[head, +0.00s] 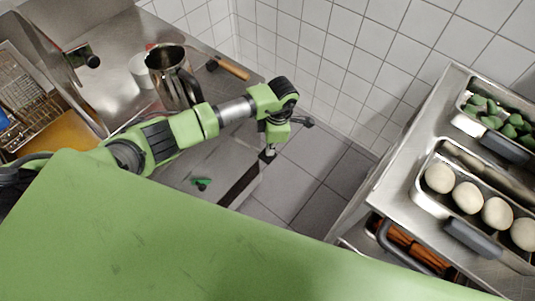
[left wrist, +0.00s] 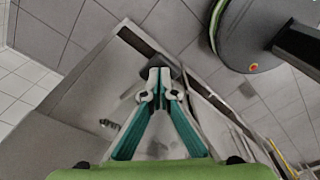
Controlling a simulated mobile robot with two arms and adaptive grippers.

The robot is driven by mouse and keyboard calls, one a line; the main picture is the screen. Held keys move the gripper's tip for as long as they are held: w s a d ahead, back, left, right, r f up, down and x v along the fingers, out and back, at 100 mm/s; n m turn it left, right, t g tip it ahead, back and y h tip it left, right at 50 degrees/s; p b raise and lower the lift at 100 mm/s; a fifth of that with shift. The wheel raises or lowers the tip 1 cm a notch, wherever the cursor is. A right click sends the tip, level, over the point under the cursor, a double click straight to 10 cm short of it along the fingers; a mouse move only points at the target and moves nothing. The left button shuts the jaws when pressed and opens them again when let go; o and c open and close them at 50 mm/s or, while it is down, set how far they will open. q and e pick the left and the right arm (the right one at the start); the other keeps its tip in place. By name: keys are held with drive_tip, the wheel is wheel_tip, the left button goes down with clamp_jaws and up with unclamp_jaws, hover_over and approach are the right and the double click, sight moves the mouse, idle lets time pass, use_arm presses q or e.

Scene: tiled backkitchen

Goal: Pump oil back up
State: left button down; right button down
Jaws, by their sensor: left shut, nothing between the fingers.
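The fryer with amber oil (head: 62,137) and wire baskets (head: 22,98) is at the left of the head view. Below its steel top, on the steel cabinet, is a small green handle (head: 201,182). My left gripper (head: 268,155) points down, to the right of this handle and apart from it, near the cabinet's right edge. In the left wrist view its teal-sided fingers (left wrist: 160,82) are together at the tips, with nothing held. A small dark part (left wrist: 108,123) shows left of them, too blurred to identify. My right gripper is not in view.
At right, a steel unit carries trays of dough balls (head: 468,197) and green pieces (head: 509,128). Tiled floor (head: 310,150) is clear between them.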

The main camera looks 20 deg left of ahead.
sight(254, 150)
use_arm(q)
drive_tip(key=shift+f, duration=0.1)
wheel_tip(254, 150, down, 4)
drive_tip(key=b, duration=0.4)
drive_tip(key=shift+f, duration=0.2)
drive_tip(key=shift+a, duration=0.1)
